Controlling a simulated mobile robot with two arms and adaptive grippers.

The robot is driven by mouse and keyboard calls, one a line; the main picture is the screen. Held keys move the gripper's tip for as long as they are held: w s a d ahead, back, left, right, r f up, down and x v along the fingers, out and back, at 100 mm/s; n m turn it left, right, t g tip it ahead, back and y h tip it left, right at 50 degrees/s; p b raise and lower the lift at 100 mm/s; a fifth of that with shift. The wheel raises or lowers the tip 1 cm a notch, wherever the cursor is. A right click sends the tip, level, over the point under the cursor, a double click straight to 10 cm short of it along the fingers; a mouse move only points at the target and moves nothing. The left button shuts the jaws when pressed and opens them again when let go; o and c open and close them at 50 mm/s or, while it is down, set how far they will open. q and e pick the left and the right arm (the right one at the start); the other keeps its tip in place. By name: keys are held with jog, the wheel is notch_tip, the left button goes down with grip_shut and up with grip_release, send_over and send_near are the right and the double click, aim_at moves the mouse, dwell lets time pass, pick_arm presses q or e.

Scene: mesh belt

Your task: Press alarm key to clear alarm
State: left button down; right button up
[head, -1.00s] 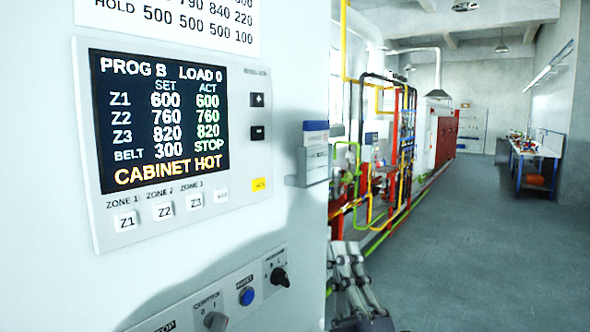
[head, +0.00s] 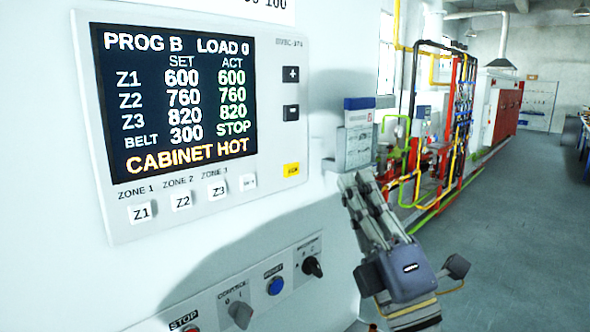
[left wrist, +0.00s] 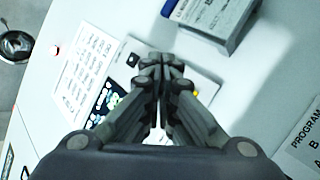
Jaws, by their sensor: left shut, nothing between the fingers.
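The control panel (head: 205,215) on the white cabinet has a dark screen (head: 180,100) reading PROG B, LOAD 0, belt STOP and CABINET HOT in orange. A small yellow key (head: 292,170) sits at the panel's lower right; its lettering is too small to read surely. My left gripper (head: 357,184) is shut and empty, to the right of the yellow key and apart from it in the picture. My right gripper is not in view.
Plus (head: 291,74) and minus (head: 291,112) keys are above the yellow key. Zone keys (head: 181,201) line the panel's bottom. Below are a blue button (head: 275,285) and rotary switches (head: 312,267). A document holder (head: 358,150) is on the cabinet behind my gripper.

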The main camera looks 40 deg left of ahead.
aim_at(292, 170)
pick_arm(q)
jog(key=a, duration=0.7)
jog(key=shift+w+a+g+p, duration=0.2)
jog(key=shift+g+p, duration=0.1)
jog(key=shift+p, duration=0.1)
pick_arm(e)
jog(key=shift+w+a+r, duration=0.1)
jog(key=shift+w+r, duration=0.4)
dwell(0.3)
pick_arm(q)
jog(key=shift+a+r, duration=0.1)
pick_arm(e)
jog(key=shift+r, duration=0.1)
pick_arm(q)
jog(key=shift+a+p, duration=0.3)
jog(key=shift+a, duration=0.05)
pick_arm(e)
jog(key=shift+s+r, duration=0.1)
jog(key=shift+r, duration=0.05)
